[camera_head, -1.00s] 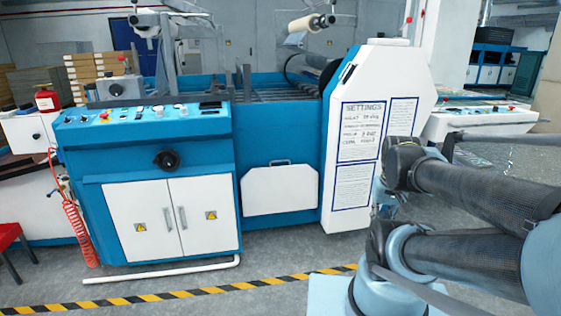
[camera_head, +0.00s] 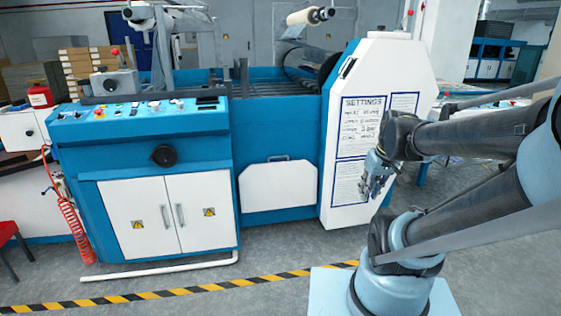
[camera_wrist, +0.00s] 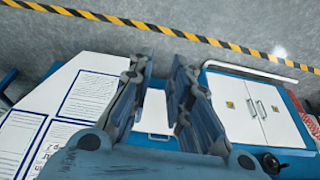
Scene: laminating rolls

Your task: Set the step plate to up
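No part is labelled as the step plate, and I cannot tell for sure which part it is. A low white bar (camera_head: 160,272) runs along the floor in front of the blue machine's cabinet. It also shows in the wrist view (camera_wrist: 250,68). A white panel (camera_head: 280,190) with a handle on its top edge sits on the machine's front, right of the cabinet. It shows partly between my fingers in the wrist view (camera_wrist: 155,115). My gripper (camera_head: 374,186) is in front of the white settings panel, apart from both parts. In the wrist view my gripper (camera_wrist: 160,66) is open and empty.
The white settings panel (camera_head: 378,60) stands close behind my gripper. White cabinet doors (camera_head: 158,216) are below the control desk (camera_head: 140,112). A red coiled hose (camera_head: 74,228) hangs at left. The floor around the yellow-black stripe (camera_head: 190,291) is clear.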

